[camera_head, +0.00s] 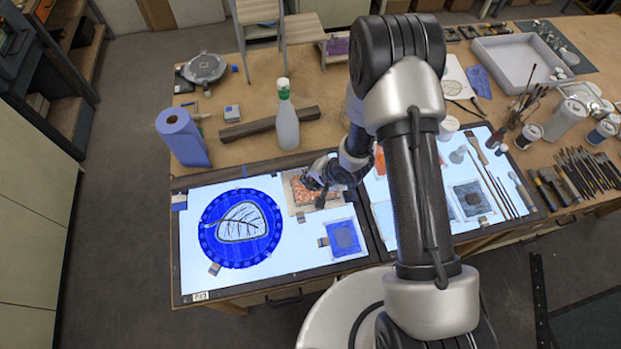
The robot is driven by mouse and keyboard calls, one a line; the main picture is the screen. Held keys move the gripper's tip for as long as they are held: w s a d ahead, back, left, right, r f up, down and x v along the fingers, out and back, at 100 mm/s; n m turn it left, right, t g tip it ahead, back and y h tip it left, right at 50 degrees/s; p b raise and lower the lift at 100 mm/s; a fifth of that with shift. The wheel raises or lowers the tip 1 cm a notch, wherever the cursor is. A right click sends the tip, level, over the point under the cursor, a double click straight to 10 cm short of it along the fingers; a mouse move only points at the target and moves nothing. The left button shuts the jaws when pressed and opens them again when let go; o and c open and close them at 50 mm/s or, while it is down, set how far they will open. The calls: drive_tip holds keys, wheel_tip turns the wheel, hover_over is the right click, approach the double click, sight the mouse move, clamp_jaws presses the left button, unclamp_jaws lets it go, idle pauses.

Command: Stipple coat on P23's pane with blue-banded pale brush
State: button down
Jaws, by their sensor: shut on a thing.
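My gripper (317,187) is over the right part of the left lit panel, at a small square pane with an orange-red mottled surface (299,191). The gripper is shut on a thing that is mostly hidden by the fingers. A short dark piece shows below them, but I cannot make out a blue band or pale handle. I cannot tell whether its tip touches the pane. A large round blue pane with a pale leaf shape (268,246) lies to the left. A small square blue pane (343,237) lies below right.
A blue paper roll (183,137), a clear bottle with green cap (286,122) and a dark bar (245,127) stand behind the panel. Several brushes lie on the right lit panel (497,207) and beyond it. My arm hides part of the right panel.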

drive_tip(key=w+d+p, duration=0.2)
drive_tip(key=d, duration=0.4)
drive_tip(key=shift+d+p, duration=0.25)
drive_tip(key=shift+p, duration=0.05)
drive_tip(key=shift+f, duration=0.15)
drive_tip(key=shift+f+b, duration=0.5)
drive_tip(key=shift+f, duration=0.15)
drive_tip(key=shift+s+f, duration=0.1)
drive_tip(key=shift+f, duration=0.2)
idle(0.9)
drive_tip(key=shift+r+p, duration=0.95)
drive_tip(key=shift+r, duration=0.2)
